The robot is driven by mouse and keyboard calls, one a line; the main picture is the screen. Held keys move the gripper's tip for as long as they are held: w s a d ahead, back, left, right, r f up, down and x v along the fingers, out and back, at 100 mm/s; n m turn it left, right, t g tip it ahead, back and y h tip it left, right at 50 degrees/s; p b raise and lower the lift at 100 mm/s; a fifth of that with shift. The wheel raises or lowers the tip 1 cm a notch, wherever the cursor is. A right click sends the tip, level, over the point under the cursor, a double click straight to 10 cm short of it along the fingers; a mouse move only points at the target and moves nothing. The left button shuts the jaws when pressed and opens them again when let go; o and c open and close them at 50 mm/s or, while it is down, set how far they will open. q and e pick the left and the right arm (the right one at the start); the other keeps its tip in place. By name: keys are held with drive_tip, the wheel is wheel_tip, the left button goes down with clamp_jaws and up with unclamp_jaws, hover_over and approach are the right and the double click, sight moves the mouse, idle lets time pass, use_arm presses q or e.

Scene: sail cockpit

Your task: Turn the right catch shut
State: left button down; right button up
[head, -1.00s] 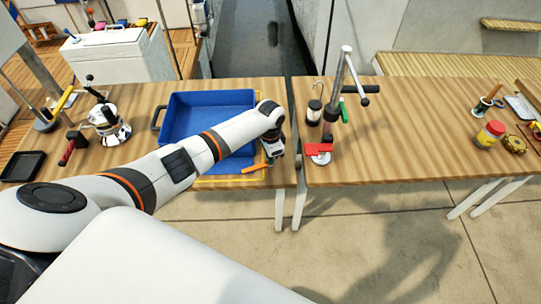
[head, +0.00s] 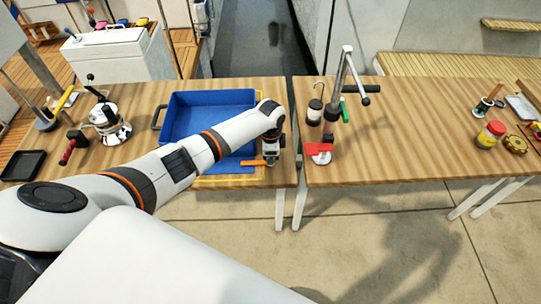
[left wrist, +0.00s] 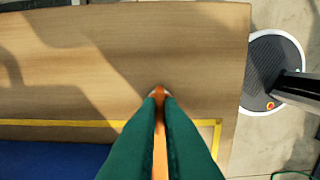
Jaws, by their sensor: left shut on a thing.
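The catch is an orange lever (head: 253,162) at the front right corner of the blue tray, near the left table's edge. In the head view it points left, about level with the picture. My left gripper (head: 269,160) is over its right end. In the left wrist view the gripper's green fingers (left wrist: 160,100) are shut on the orange lever (left wrist: 159,125), which runs between them. The fingers hide much of the lever and whatever it bears on. My right gripper is not in view.
The blue tray (head: 188,97) stands within a yellow outline (left wrist: 60,123) on the left table. A gap separates this table from the right one, which holds a red lever on a stand (head: 319,149). A dark tray (head: 22,165) lies at far left.

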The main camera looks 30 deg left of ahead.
use_arm(q)
drive_tip(key=c, duration=1.6)
unclamp_jaws()
drive_tip(key=shift+r, duration=0.1)
wheel_tip(320, 180, up, 12)
drive_tip(key=shift+f+b, duration=0.1)
drive_tip(key=shift+b, duration=0.35)
